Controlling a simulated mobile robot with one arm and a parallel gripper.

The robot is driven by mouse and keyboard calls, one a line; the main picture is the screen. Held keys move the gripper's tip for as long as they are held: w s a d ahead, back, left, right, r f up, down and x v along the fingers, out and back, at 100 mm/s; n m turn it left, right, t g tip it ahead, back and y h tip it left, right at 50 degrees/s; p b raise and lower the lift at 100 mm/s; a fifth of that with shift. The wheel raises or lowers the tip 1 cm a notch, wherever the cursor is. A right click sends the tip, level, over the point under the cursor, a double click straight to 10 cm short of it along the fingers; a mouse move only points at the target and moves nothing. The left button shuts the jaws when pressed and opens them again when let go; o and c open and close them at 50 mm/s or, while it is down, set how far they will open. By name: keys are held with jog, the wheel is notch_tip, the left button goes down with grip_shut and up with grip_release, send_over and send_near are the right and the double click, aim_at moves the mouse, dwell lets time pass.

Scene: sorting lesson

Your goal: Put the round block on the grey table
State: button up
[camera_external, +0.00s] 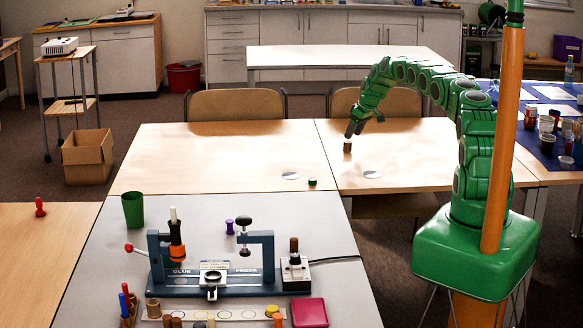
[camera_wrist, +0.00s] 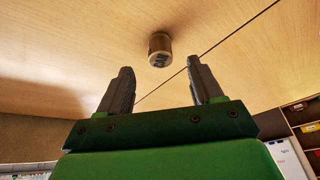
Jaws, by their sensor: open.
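My gripper (camera_external: 354,129) is open and empty just above the block. In the wrist view both fingers of my gripper (camera_wrist: 159,67) are spread apart, and the block is not between them. The grey table (camera_external: 335,230) is in the foreground, left of my base.
On the grey table stand a blue glue press (camera_external: 215,283), a green cup (camera_external: 133,209), a purple piece (camera_external: 229,226) and a pink block (camera_external: 309,312). The grey table's right far part is clear.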

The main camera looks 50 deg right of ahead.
aim_at(348, 142)
jog(key=shift+x, duration=2.85)
jog(key=shift+w+r, duration=0.1)
jog(key=shift+w, duration=0.1)
jog(key=c, duration=1.2)
jog(key=shift+r, duration=1.5)
jog(key=shift+s+a+r, duration=0.35)
jog(key=shift+s+r, duration=0.35)
jog(key=shift+r, duration=0.15)
jog(key=shift+s+a+r, duration=1.05)
jog(key=shift+s+r, duration=0.3)
jog(key=shift+s, duration=0.45)
jog(key=shift+s+a+r, duration=1)
jog(key=shift+s+r, duration=0.35)
jog(key=shift+s, duration=0.45)
jog(key=shift+s+a+r, duration=1.05)
jog(key=shift+s+r, duration=0.35)
jog(key=shift+s, duration=0.4)
